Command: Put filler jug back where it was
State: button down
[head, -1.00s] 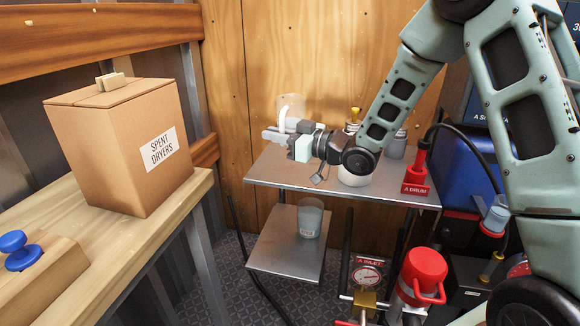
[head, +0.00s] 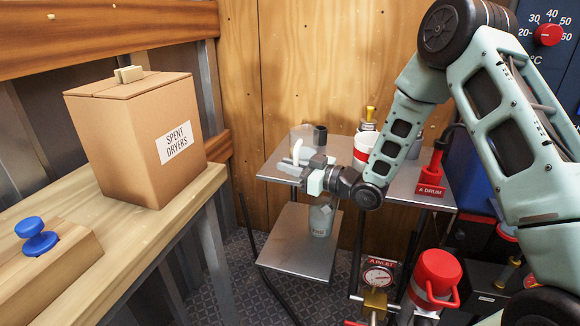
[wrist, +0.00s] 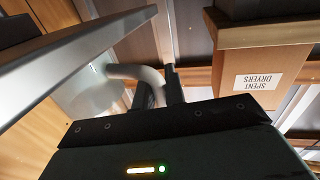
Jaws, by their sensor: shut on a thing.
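The filler jug (head: 303,138) looks like a clear, translucent vessel with a white handle (head: 296,153). My gripper (head: 298,163) is shut on the handle, at the left end of the upper steel shelf (head: 412,192). In the wrist view the jug (wrist: 92,98) is pale and faint, with its curved handle (wrist: 138,72) between the dark fingers (wrist: 160,90). The shelf's edge runs close beside it there. The jug's base is partly hidden in the head view, so I cannot tell whether it touches the shelf.
A clear cup (head: 321,221) stands on the lower shelf (head: 290,255). A dark cup (head: 320,135), a red-and-white can (head: 362,158) and a red A DRUM stand (head: 431,175) are on the upper shelf. A SPENT DRYERS box (head: 140,140) sits on the wooden bench at left.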

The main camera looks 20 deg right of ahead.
jog(key=c, duration=1.5)
grip_release()
jog(key=shift+o, duration=0.2)
jog(key=v, duration=1.2)
jog(key=s+a+g+h, duration=0.3)
jog(key=a+g+h, duration=0.3)
jog(key=a, duration=0.5)
jog(key=s+a+r+g+h, duration=0.1)
jog(key=s+g, duration=0.1)
jog(key=s, duration=0.6)
jog(key=s+a+r+g+h, duration=0.1)
jog(key=s+a+g+h, duration=0.1)
jog(key=s, duration=0.7)
jog(key=s+a+r+m+g+h, duration=0.1)
jog(key=s+g+h, duration=0.1)
jog(key=s, duration=0.7)
jog(key=shift+s+a+g+b, duration=0.2)
jog(key=shift+s+g+b, duration=0.1)
jog(key=shift+g, duration=0.4)
